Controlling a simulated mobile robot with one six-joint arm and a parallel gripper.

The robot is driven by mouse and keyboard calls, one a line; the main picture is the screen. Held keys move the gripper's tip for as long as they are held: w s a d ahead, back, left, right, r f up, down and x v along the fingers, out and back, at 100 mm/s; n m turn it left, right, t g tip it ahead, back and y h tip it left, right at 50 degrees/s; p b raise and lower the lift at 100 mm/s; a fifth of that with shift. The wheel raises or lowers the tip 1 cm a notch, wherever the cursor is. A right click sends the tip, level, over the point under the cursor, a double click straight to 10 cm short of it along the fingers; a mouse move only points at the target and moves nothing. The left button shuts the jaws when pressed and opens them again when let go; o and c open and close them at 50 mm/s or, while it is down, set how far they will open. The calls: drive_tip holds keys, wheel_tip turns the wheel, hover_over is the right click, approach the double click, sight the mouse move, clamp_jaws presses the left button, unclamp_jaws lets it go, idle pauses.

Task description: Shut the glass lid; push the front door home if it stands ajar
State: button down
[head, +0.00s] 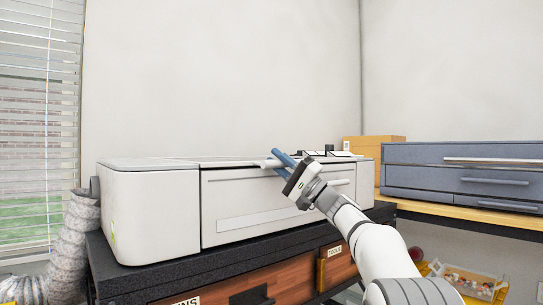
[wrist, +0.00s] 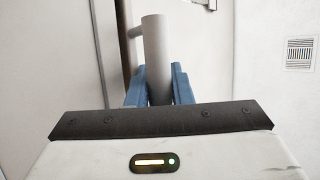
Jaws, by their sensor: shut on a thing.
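A white box-shaped machine (head: 150,205) stands on a black-topped bench. Its lid (head: 230,161) shows edge-on as a thin, nearly level strip along the top; whether it rests fully down I cannot tell. The front door (head: 235,210) is a broad panel that looks upright and about flush, though a small gap would be hard to see. My gripper (head: 277,163), with blue fingers, is at the lid's front edge. It is shut on a pale round bar handle (head: 268,164), which stands between the fingers in the wrist view (wrist: 157,50). The fingers hide part of the bar.
A grey drawer unit (head: 420,172) stands on a wooden-topped table at right, beside a cardboard box (head: 375,147). Wooden drawers (head: 225,292) sit below the machine. A silver hose (head: 75,240) is at left.

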drive_tip(key=c, duration=1.7)
unclamp_jaws()
drive_tip(key=shift+s+d+r, duration=0.15)
drive_tip(key=shift+d+r, duration=0.1)
drive_tip(key=shift+r, duration=0.05)
drive_tip(key=shift+o, duration=0.5)
drive_tip(key=shift+s+r, duration=0.1)
drive_tip(key=shift+s, duration=0.1)
drive_tip(key=shift+a, duration=0.1)
drive_tip(key=p+v, duration=0.1)
drive_tip(key=v, duration=0.6)
drive_tip(key=shift+d+f, duration=0.2)
drive_tip(key=shift+f, duration=0.15)
